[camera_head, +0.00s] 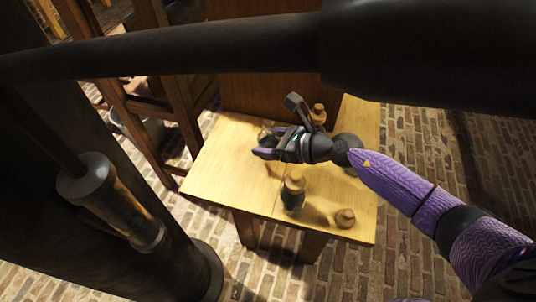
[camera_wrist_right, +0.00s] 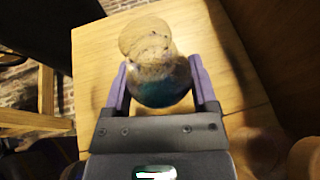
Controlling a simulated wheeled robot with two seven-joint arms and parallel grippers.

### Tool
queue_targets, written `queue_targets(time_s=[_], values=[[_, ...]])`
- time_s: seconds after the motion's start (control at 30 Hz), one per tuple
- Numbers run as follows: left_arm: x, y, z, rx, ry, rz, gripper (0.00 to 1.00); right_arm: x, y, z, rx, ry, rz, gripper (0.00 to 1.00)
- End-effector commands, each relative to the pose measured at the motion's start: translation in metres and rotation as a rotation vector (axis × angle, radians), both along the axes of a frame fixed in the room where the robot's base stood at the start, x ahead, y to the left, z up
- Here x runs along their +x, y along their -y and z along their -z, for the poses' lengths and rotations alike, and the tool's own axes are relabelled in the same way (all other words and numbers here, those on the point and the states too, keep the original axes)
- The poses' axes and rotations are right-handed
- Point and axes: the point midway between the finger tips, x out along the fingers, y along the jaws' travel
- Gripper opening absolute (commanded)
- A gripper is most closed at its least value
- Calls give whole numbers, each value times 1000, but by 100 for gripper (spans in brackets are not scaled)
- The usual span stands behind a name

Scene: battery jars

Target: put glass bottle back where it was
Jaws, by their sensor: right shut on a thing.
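My right gripper (camera_head: 266,148) reaches over the wooden table from the right. In the wrist view its two purple fingers (camera_wrist_right: 160,88) are shut on a round glass bottle (camera_wrist_right: 164,90) with dark bluish contents and a broad cork-like top. In the head view this bottle (camera_head: 265,134) is small and partly hidden by the gripper. It is over the left-middle part of the table; I cannot tell whether its base touches the wood. My left gripper is not in view.
On the wooden table (camera_head: 215,178), a corked dark jar (camera_head: 293,193) stands near the front, with a small cork-coloured piece (camera_head: 345,217) to its right. Another corked jar (camera_head: 318,115) stands at the back. The table's left part is clear. Wooden chair-like frames (camera_head: 190,120) stand at left.

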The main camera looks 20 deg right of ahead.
Motion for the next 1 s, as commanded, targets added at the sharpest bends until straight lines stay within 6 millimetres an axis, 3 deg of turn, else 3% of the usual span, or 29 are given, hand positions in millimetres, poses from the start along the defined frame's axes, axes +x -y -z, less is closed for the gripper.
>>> queue_targets(time_s=[0.03, 0.13, 0.47, 0.5, 0.6, 0.9, 1.0], values=[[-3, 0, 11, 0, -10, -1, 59, 0, 0, 16, 2, -5, 1, 9], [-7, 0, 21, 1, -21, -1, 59, 0, 0, 32, 1, -5, 1, 9], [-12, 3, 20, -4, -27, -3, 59, 0, 0, 31, -1, -1, 0, 9], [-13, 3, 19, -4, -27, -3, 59, 0, 0, 31, -1, -1, 0, 78], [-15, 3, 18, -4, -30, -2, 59, 0, 0, 30, -1, -1, 0, 100], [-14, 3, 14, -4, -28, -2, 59, -1, 1, 24, -1, 1, 0, 100], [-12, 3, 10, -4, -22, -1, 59, -12, 12, 19, -2, -3, 1, 100]])
